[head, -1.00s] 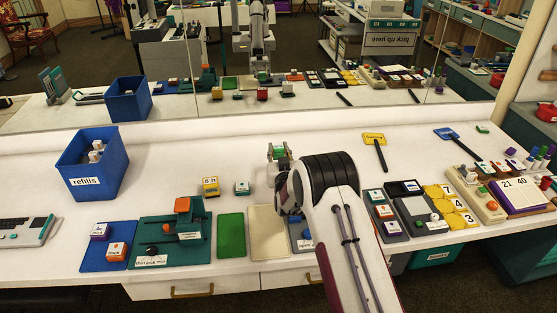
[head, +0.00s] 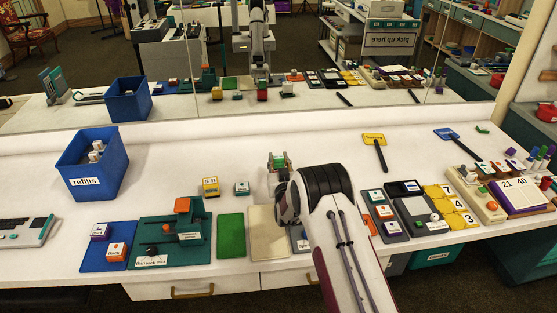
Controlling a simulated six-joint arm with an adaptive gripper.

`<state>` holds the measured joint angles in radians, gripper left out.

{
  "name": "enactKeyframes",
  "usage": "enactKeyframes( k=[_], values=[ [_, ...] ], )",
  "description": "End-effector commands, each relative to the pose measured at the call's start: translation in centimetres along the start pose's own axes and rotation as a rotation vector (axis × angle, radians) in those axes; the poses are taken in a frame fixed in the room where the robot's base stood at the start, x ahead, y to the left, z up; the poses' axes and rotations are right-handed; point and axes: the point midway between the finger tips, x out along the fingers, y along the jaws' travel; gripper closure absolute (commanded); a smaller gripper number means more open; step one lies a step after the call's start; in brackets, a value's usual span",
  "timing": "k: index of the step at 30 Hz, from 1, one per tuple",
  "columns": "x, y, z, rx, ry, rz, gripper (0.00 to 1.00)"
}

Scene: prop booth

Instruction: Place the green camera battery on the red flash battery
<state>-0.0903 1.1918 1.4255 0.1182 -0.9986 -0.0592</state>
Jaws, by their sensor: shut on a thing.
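My gripper (head: 278,159) is over the white counter, beyond my forearm, shut on the green camera battery (head: 278,163). Only a small part of the battery shows between the fingers. The red flash battery is hidden behind my gripper and wrist in the direct view. The mirror at the back shows its red reflection (head: 262,95), with the green battery's reflection (head: 263,84) right above it. The two look touching or nearly so; I cannot tell which.
A yellow block (head: 210,187) and a small white-and-teal block (head: 241,188) stand left of my gripper. The blue refills bin (head: 82,164) is farther left. A green mat (head: 231,236) and a cream mat (head: 268,232) lie in front. A yellow paddle (head: 374,139) lies right.

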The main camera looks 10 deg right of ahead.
Motion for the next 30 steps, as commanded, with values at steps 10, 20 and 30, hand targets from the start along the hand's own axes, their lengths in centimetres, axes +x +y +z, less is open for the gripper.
enactKeyframes(
  k=[10,20,30],
  values=[
    [0.0,0.0,0.1,0.000,0.001,0.000,0.96],
    [0.0,0.0,0.9,0.000,-0.001,0.000,0.96],
    [-0.1,0.0,1.8,-0.002,-0.009,0.000,0.96]
  ],
)
